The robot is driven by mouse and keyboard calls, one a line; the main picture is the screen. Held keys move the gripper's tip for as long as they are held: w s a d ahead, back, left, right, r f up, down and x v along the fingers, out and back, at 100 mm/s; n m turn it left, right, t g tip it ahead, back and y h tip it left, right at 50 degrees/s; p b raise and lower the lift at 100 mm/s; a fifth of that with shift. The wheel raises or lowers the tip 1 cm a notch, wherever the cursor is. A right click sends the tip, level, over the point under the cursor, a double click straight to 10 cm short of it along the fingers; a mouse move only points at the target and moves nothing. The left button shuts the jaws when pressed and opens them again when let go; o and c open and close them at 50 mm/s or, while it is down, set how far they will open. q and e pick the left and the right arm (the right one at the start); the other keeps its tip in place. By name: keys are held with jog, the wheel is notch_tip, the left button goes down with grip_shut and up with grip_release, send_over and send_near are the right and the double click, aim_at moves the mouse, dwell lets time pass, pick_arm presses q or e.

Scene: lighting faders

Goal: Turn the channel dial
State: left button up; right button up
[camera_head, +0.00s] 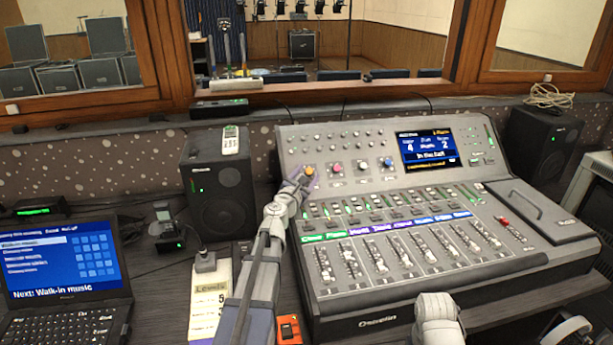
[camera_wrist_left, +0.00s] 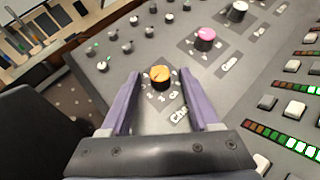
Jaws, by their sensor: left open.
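The orange dial (camera_head: 309,170) sits at the left end of a row of coloured knobs on the mixing console's (camera_head: 352,150) sloped upper panel. My left gripper (camera_head: 300,179) is at this dial. In the left wrist view, the orange dial (camera_wrist_left: 160,75) shows between the tips of the open fingers of my left gripper (camera_wrist_left: 159,80), with a gap on each side. Printed numbers surround the dial, and a label starting "Cha" is beside it. My right gripper is not in view; only pale links of my own show at the bottom right.
A pink knob (camera_wrist_left: 204,38) is the neighbour of the dial. The console screen (camera_head: 428,147) shows 4 and 2. Faders (camera_head: 380,260) fill the lower panel. A black speaker (camera_head: 217,185) stands left of the console, and a laptop (camera_head: 62,262) is at far left.

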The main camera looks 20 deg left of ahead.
pick_arm(q)
grip_shut()
dwell(0.5)
